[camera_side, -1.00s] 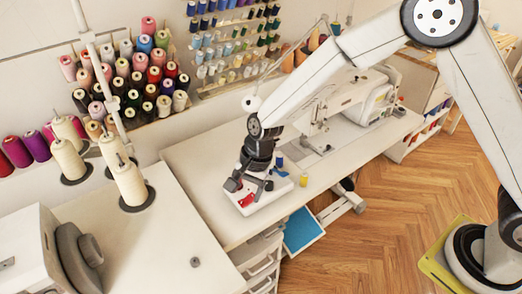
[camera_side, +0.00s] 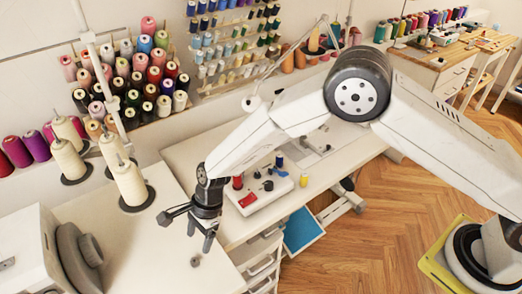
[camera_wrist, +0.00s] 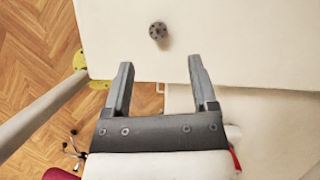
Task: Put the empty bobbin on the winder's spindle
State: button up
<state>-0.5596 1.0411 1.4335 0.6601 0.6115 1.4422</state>
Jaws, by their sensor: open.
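The empty bobbin (camera_side: 195,261) is a small dark grey disc on the white left table, near its right edge. In the wrist view the bobbin (camera_wrist: 158,30) shows holes in its face and lies beyond the fingertips, roughly centred between them. My gripper (camera_side: 199,238) points down above the table close to the bobbin. In the wrist view my gripper (camera_wrist: 160,64) has its fingers apart with nothing between them. The winder (camera_side: 254,205) is a white base with a red switch and small dark parts on top. I cannot clearly make out which part is its spindle.
Thread cones (camera_side: 130,184) stand on the left table behind my gripper. A grey-and-white machine (camera_side: 40,255) stands at the left front. The table around the bobbin is clear.

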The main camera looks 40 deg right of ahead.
aim_at(194, 263)
jog(key=shift+x, duration=0.75)
jog(key=shift+x, duration=2.6)
jog(key=shift+s, duration=0.15)
grip_shut()
